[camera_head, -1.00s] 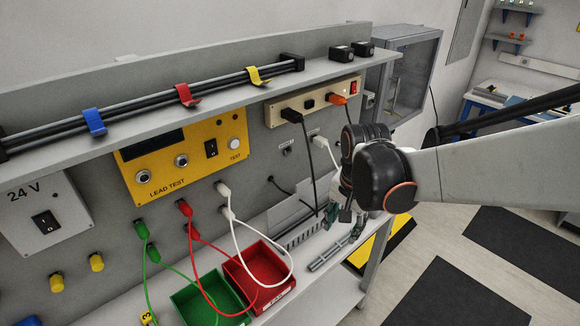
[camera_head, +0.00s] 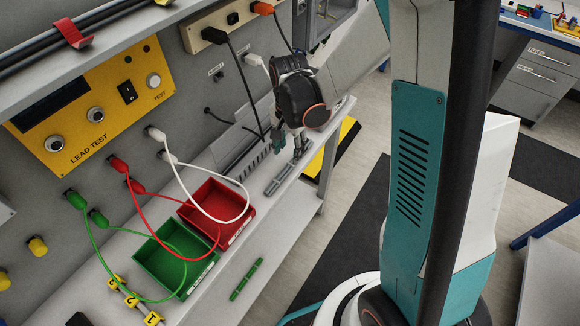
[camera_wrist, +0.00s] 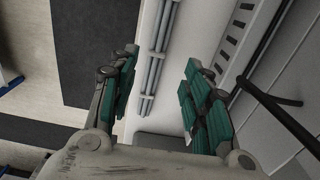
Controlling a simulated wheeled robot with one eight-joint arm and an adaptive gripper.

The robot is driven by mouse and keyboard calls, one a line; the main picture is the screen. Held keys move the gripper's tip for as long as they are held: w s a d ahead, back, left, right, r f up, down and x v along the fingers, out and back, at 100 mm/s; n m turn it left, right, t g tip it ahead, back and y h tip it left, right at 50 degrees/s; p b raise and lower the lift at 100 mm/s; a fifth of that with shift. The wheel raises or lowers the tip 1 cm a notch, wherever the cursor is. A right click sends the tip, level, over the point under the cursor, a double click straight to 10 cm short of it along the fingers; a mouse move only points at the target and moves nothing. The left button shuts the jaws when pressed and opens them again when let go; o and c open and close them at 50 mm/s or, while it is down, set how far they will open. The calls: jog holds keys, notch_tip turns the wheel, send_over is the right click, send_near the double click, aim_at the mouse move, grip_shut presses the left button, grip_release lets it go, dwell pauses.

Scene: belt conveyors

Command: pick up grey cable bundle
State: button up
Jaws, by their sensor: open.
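The grey cable bundle (camera_head: 279,181) lies flat on the light grey bench shelf, near its front edge. In the wrist view the bundle (camera_wrist: 153,62) runs lengthwise between my fingers, with dark bands around its strands. My gripper (camera_head: 288,145) is over the far end of the bundle in the head view and partly hides it. In the wrist view my gripper (camera_wrist: 160,66) is open, with teal finger pads on either side of the bundle and nothing held. The exact height above the bundle cannot be told.
A slotted grey duct (camera_head: 247,168) runs behind the bundle, and a black cable (camera_wrist: 275,105) hangs close to my right finger. A red bin (camera_head: 240,228), a green bin (camera_head: 198,278) and a green bundle (camera_head: 246,279) are to the left. Looped test leads hang over the bins.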

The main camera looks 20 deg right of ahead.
aim_at(290, 164)
jog(key=f, duration=0.2)
jog(key=f+b, duration=0.1)
jog(key=f, duration=0.2)
jog(key=shift+s+f+b, duration=0.25)
jog(key=shift+f+b, duration=0.05)
jog(key=shift+b, duration=0.05)
grip_shut()
